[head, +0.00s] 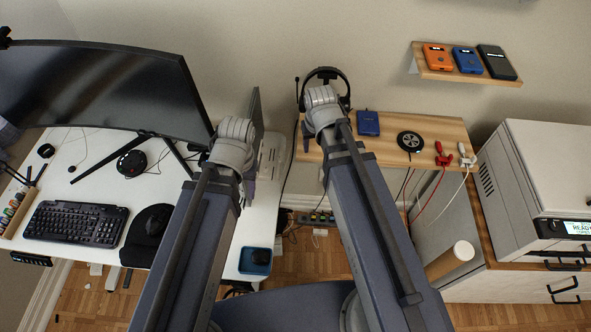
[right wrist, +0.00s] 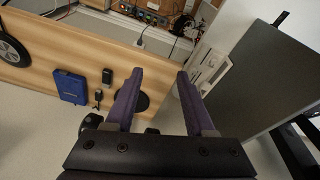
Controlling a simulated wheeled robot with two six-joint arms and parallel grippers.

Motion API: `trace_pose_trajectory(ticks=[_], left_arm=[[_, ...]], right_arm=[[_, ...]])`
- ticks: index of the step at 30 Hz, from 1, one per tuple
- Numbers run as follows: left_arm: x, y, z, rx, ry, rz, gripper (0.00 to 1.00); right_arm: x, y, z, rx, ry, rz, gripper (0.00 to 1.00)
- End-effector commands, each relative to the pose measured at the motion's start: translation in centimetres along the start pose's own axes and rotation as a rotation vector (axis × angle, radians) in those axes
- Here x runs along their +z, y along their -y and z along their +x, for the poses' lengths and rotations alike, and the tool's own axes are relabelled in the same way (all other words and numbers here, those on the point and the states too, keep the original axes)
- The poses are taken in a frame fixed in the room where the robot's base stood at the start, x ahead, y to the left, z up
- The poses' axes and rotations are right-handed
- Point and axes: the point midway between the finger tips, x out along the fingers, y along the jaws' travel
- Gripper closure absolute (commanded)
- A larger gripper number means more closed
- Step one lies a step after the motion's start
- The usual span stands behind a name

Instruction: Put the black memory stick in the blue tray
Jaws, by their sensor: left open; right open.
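A small black stick (right wrist: 107,76), likely the memory stick, lies on the wooden shelf in the right wrist view, beside a blue box. In the head view my right arm seems to hide it. My right gripper (right wrist: 160,74) is open and empty above the shelf, with the stick to the left of its fingers in the wrist view. The blue tray (head: 255,270) is at the white desk's front right corner and has a dark item in it. My left gripper (head: 249,187) is open over the desk's right end, its fingers mostly hidden by its arm.
A blue box (head: 368,123), a black disc (head: 410,141) and red clips (head: 442,154) lie on the wooden shelf (head: 385,155). A headset (head: 326,74) stands behind my right wrist. A monitor (head: 110,90) and keyboard (head: 75,223) fill the desk's left. A printer (head: 548,185) stands right.

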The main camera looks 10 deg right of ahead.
Motion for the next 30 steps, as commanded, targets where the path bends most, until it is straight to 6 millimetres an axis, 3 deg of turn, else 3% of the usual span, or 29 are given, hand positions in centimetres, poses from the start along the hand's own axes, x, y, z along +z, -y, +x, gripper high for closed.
trace_pose_trajectory(ticks=[1, 6, 12, 16, 19, 23, 26, 30], left_arm=[[0.0, 0.0, 0.0, 0.000, 0.000, 0.000, 0.46], [0.0, 0.0, 0.0, 0.000, 0.000, 0.000, 0.46], [0.0, 0.0, 0.0, 0.000, 0.000, 0.000, 0.46], [0.0, 0.0, 0.0, 0.000, 0.000, 0.000, 0.46], [0.0, 0.0, 0.0, 0.000, 0.000, 0.000, 0.46], [0.0, -0.1, 0.5, 0.000, 0.000, 0.000, 0.46], [-0.1, -0.1, 1.1, 0.000, 0.000, 0.000, 0.46], [-0.1, -0.2, 2.2, 0.000, 0.000, 0.000, 0.46]], right_arm=[[1.9, 2.3, -0.3, -0.002, 0.034, -0.059, 0.46], [6.7, 7.3, -1.3, 0.005, 0.144, -0.215, 0.46], [10.1, 9.8, -2.2, 0.020, 0.216, -0.317, 0.46], [10.8, 10.3, -2.4, 0.023, 0.232, -0.339, 0.46], [10.8, 10.3, -2.3, 0.024, 0.233, -0.339, 0.39], [9.3, 9.4, -1.5, 0.018, 0.209, -0.298, 0.39], [6.5, 7.5, -0.1, 0.009, 0.160, -0.222, 0.39], [1.7, 3.0, 2.0, 0.001, 0.066, -0.082, 0.39]])
